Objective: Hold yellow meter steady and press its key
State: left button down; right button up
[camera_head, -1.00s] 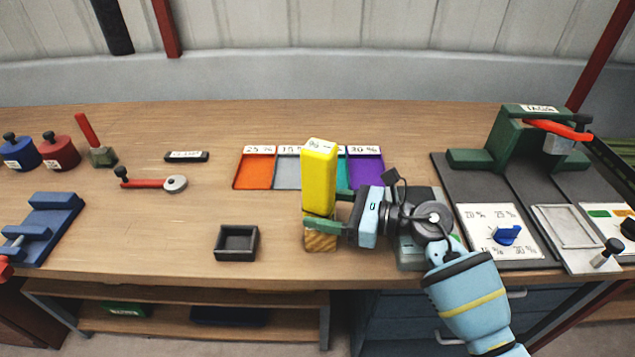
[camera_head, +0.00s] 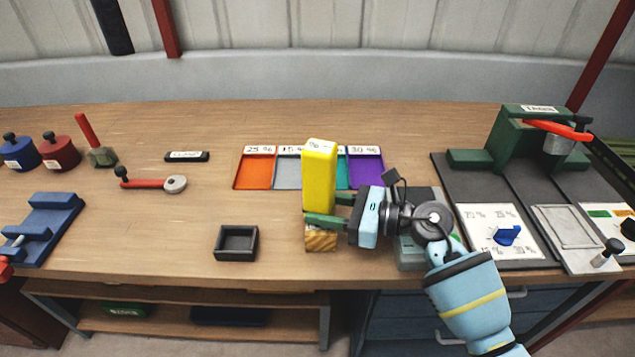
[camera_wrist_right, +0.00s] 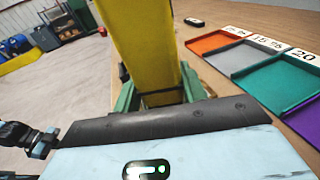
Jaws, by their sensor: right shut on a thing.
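The yellow meter (camera_head: 319,175) stands upright, with its lower end just above or on a small wooden block (camera_head: 320,238) near the table's front edge. My right gripper (camera_head: 328,215) is shut on the meter's lower part, its green fingers on either side. In the right wrist view the meter (camera_wrist_right: 145,50) rises between the green fingers (camera_wrist_right: 160,95). The meter's top face carries a "%" mark; I cannot make out a key.
Coloured trays (camera_head: 254,172) lie behind the meter. A small dark open box (camera_head: 237,243) sits to its left. A red-handled tool (camera_head: 152,183) lies further left. A dial panel (camera_head: 498,232) and a green press (camera_head: 530,140) stand right. Table between the box and blue fixture (camera_head: 45,225) is clear.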

pick_arm(q)
jog(key=shift+s, duration=0.35)
jog(key=shift+w, duration=0.45)
dwell(0.4)
